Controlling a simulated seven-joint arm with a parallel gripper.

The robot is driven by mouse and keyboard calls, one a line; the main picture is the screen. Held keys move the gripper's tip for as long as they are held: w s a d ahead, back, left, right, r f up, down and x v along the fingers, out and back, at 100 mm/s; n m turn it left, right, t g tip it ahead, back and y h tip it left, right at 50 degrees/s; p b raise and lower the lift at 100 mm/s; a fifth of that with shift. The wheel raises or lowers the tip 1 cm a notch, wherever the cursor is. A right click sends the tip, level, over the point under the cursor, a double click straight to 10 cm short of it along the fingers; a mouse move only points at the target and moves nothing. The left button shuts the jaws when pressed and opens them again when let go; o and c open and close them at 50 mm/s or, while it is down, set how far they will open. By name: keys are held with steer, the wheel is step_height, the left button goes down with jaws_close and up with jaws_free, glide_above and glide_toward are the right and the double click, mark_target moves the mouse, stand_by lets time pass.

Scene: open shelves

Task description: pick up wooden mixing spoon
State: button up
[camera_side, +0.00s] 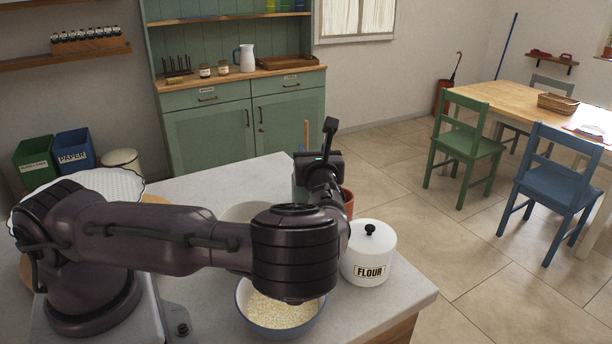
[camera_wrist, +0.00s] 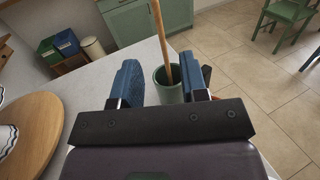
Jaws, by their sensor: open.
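The wooden mixing spoon (camera_wrist: 158,32) stands in a grey-green crock (camera_wrist: 167,92), its long handle rising out of the rim. In the side view the handle (camera_side: 306,134) shows as a thin upright stick behind my arm, and a strip of the crock (camera_side: 299,192) shows beside my wrist. The spoon's lower end is hidden inside the crock. In the wrist view my gripper (camera_wrist: 163,78) is open and empty. Its two blue fingers appear on either side of the crock and handle, and I cannot tell how far beyond the fingertips they are. The side view hides the fingers.
A white flour canister (camera_side: 368,262) stands on the grey counter (camera_side: 398,300) right of my arm. A bowl of grain (camera_side: 282,312) sits in front, and a pale bowl (camera_side: 238,212) is partly hidden behind my arm. A reddish pot (camera_side: 348,200) is close beside my wrist.

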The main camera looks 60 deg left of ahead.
mark_target(306, 132)
steer(key=x, duration=1.2)
steer(key=shift+a, duration=0.2)
steer(key=shift+s, duration=0.1)
jaws_close()
